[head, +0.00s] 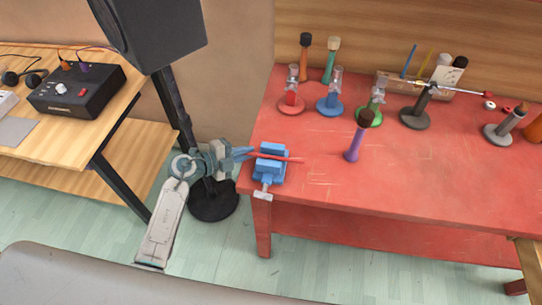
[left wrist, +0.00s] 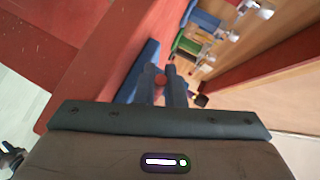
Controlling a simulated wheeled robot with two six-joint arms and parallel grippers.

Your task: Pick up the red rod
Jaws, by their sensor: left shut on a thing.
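The red rod (head: 289,159) is thin and lies roughly level across the top of the blue vise (head: 268,170) at the left front corner of the red table. My left gripper (head: 243,153) is shut on the rod's left end, just left of the vise. In the left wrist view the rod's round red end (left wrist: 160,80) shows between the closed fingers. Part of the vise (left wrist: 142,68) is behind them. I cannot tell whether the rod touches the vise jaws. My right gripper is not in view.
The red table (head: 330,205) holds a purple-handled mallet (head: 356,140), stands with red (head: 291,104), blue (head: 329,105) and green (head: 370,115) bases, and a dark stand (head: 416,118). A black speaker (head: 155,35) stands left of it. The table's front middle is clear.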

